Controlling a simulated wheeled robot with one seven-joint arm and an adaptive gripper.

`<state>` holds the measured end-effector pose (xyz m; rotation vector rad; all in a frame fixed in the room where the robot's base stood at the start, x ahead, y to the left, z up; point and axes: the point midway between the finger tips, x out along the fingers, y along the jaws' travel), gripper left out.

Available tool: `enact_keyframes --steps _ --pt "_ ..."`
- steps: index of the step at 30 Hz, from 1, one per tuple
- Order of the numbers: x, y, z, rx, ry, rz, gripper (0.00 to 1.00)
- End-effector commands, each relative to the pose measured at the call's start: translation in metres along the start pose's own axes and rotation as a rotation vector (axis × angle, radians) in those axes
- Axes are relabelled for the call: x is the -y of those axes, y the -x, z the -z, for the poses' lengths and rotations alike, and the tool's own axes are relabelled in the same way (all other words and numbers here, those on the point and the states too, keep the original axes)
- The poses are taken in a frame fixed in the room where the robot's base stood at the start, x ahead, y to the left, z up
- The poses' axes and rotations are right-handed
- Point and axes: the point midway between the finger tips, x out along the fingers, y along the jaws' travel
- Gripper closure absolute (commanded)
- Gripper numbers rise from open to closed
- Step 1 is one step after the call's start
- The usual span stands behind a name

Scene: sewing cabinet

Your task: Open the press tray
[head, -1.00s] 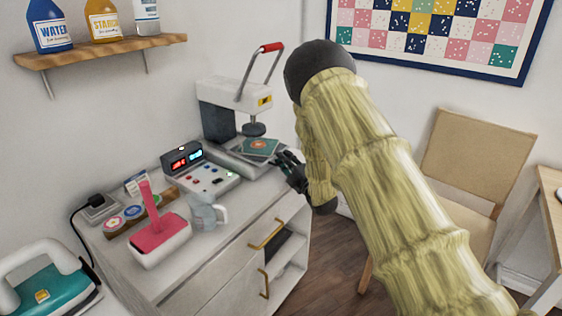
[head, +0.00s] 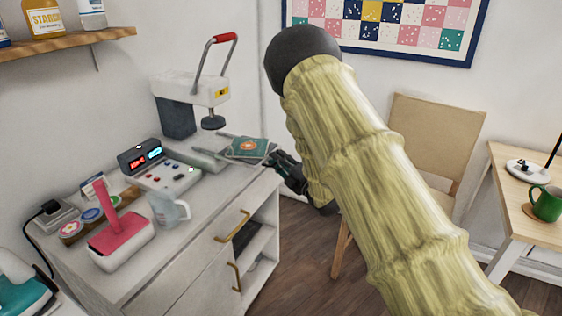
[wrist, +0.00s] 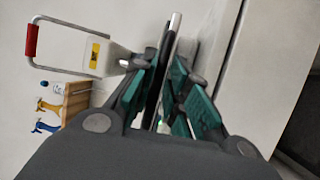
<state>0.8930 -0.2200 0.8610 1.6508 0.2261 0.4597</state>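The heat press (head: 190,90) stands on the cabinet's back part, with its red-ended lever raised. Its press tray (head: 228,157) sticks out to the right from under the round press head (head: 212,122). A green patch with an orange mark (head: 248,147) lies on the tray. My gripper (head: 275,160) is at the tray's outer end, over the cabinet's right edge. In the wrist view, my gripper's teal-padded fingers (wrist: 172,85) close in on a thin bar at the tray; the exact contact is partly hidden. The press lever also shows in the wrist view (wrist: 31,40).
A control box (head: 160,165), a clear jug (head: 170,208) and a pink-handled tool (head: 120,238) stand on the cabinet (head: 190,245). A chair (head: 425,150) stands to the right. A table with a green mug (head: 546,203) is at the far right.

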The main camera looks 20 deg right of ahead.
Motion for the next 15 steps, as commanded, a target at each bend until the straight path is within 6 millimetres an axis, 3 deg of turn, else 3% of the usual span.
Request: enact_keyframes --steps 2,15 --pt "-0.0072 -0.0026 -0.0017 0.000 0.004 -0.011 0.70" --pt "-0.0022 0.0010 -0.0019 0.002 0.003 -0.003 0.70"
